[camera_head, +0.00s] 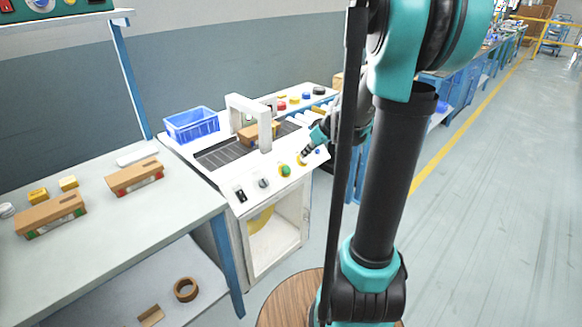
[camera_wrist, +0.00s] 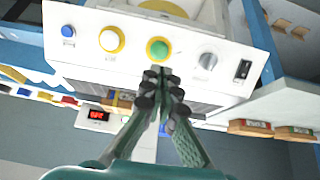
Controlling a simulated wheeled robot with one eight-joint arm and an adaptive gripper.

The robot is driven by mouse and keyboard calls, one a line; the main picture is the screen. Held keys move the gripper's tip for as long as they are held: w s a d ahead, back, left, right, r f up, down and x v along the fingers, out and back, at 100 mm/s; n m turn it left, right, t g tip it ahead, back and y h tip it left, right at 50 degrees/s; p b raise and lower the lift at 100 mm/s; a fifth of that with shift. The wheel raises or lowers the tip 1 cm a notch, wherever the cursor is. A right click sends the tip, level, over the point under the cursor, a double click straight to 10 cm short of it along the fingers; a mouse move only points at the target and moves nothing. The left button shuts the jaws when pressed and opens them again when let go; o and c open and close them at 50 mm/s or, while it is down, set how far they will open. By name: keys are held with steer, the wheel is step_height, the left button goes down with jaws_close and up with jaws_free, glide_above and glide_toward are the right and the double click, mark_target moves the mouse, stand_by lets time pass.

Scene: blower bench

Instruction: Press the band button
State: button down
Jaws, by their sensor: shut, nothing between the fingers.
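The white machine (camera_head: 228,178) has a row of controls on its front panel. In the wrist view these are a blue button (camera_wrist: 68,31), a yellow-ringed pale button (camera_wrist: 111,40), a green button with a yellow ring (camera_wrist: 158,49), a grey knob (camera_wrist: 207,61) and a black switch (camera_wrist: 243,69). I cannot read a label marking the band button. My gripper (camera_wrist: 163,88) is shut and empty, its fingertips apart from the green button in the picture. In the head view my gripper (camera_head: 304,156) is over the panel, near the green button (camera_head: 285,170).
A white arch (camera_head: 265,133) stands over the machine's dark belt, with a brown box (camera_head: 247,136) at it. A blue crate (camera_head: 191,124) sits at the machine's back left. A red display (camera_wrist: 97,115) shows in the wrist view. Boxes (camera_head: 135,177) lie on the left bench.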

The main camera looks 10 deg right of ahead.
glide_toward(287, 170)
steer(key=x, duration=0.5)
steer(key=shift+d+f, duration=0.1)
steer(key=shift+x, duration=0.75)
steer(key=shift+w, duration=0.15)
